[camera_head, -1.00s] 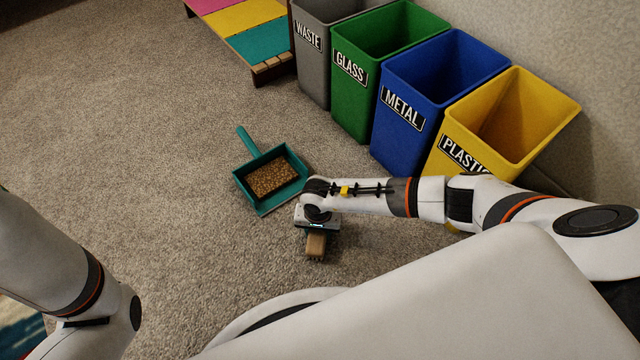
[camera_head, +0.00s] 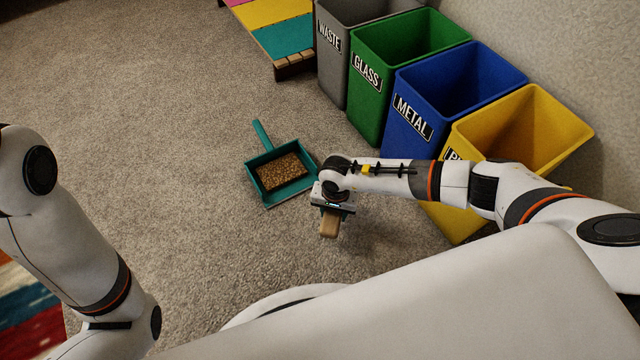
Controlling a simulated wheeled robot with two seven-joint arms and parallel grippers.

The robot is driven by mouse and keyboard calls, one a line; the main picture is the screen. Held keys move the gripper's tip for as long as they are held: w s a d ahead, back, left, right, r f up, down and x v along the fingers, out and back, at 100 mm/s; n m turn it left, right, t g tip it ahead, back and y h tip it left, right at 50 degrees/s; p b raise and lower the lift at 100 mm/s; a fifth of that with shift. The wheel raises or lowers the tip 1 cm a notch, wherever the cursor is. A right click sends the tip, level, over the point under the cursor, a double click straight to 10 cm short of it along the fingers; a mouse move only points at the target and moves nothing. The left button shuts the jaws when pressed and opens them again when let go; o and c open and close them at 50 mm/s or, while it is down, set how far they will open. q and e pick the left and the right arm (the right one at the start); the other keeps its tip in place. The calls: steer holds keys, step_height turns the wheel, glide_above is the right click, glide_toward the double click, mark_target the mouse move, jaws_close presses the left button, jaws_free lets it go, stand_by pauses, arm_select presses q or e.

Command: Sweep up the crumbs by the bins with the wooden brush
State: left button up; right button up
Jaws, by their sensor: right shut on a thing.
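The wooden brush (camera_head: 329,225) is in my right gripper (camera_head: 331,207), which is shut on it just above the carpet. The brush is partly hidden by the gripper. A teal dustpan (camera_head: 259,192) lies on the carpet just left of and behind my right gripper, its handle pointing away. Brown crumbs (camera_head: 283,172) lie in a heap inside the dustpan. I see no loose crumbs on the bare carpet. My left arm shows at the left edge, but its gripper is out of view.
Bins stand along the wall: grey waste (camera_head: 332,68), green glass (camera_head: 368,100), blue metal (camera_head: 408,135) and yellow plastic (camera_head: 455,222), partly behind my right arm. A low colored platform (camera_head: 290,40) stands at the back. A patterned rug (camera_head: 25,305) is lower left. Open carpet lies left.

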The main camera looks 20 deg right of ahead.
steer(key=shift+r+p, duration=0.7)
steer(key=shift+r, duration=0.65)
